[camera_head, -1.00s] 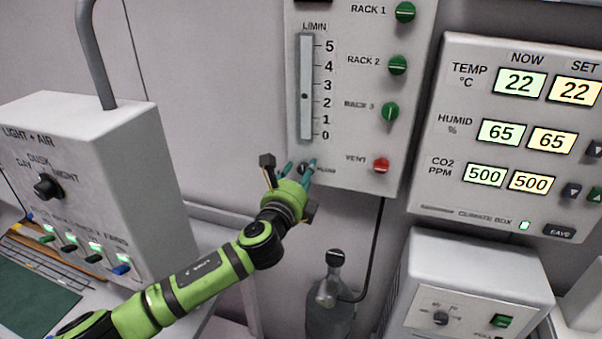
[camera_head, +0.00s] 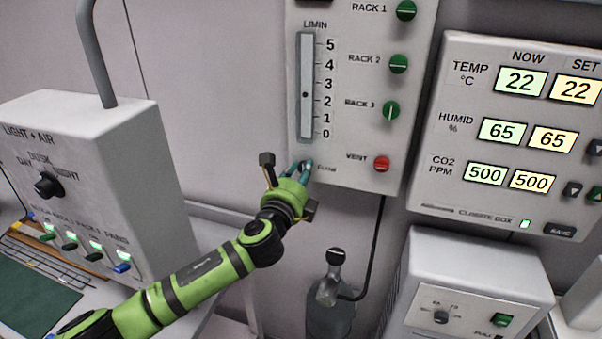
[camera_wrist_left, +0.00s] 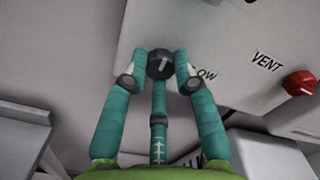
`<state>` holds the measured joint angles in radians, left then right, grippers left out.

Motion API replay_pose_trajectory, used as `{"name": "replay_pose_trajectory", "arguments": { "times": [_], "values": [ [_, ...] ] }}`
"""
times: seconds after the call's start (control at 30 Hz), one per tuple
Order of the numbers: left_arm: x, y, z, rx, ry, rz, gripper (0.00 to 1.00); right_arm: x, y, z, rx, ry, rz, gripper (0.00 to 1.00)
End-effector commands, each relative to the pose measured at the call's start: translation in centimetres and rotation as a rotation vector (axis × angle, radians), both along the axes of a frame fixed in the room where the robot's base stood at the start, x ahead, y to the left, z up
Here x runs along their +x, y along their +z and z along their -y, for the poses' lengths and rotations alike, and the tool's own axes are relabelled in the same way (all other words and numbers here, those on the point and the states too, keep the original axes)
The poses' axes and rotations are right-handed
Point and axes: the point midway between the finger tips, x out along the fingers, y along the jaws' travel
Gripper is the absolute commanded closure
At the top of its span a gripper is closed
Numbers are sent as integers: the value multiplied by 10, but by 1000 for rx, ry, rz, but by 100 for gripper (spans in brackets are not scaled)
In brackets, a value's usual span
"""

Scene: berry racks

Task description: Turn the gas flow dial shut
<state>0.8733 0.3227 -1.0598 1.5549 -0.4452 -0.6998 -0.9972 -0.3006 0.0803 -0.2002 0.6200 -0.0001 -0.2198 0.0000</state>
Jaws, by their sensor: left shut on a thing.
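The gas flow dial (camera_wrist_left: 160,64) is a dark round knob with a light pointer mark, on the lower left of the grey gas panel (camera_head: 345,170). My left gripper (camera_wrist_left: 161,66) has its teal fingers on either side of the dial, shut on it. In the head view the left gripper (camera_head: 302,168) covers most of the dial and part of its FLOW label. The flow gauge (camera_head: 306,90) above has a L/MIN scale from 0 to 5, with its dark float between 2 and 3. My right gripper is not in view.
The red VENT knob (camera_head: 381,163) is right of the dial, with green rack knobs (camera_head: 398,64) above it. The climate box (camera_head: 510,140) hangs further right. A gas bottle (camera_head: 331,305) stands below. The LIGHT + AIR box (camera_head: 90,180) is at the left.

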Motion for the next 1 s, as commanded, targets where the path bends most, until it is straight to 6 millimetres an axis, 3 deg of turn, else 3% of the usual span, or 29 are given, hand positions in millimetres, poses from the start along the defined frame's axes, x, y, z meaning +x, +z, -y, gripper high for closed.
{"name": "replay_pose_trajectory", "arguments": {
  "times": [0.47,1.0],
  "values": [
    [-1,-3,2,-111,-3,-40,100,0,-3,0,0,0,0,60],
    [-1,-2,3,-575,-4,-191,100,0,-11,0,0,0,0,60]
  ]
}}
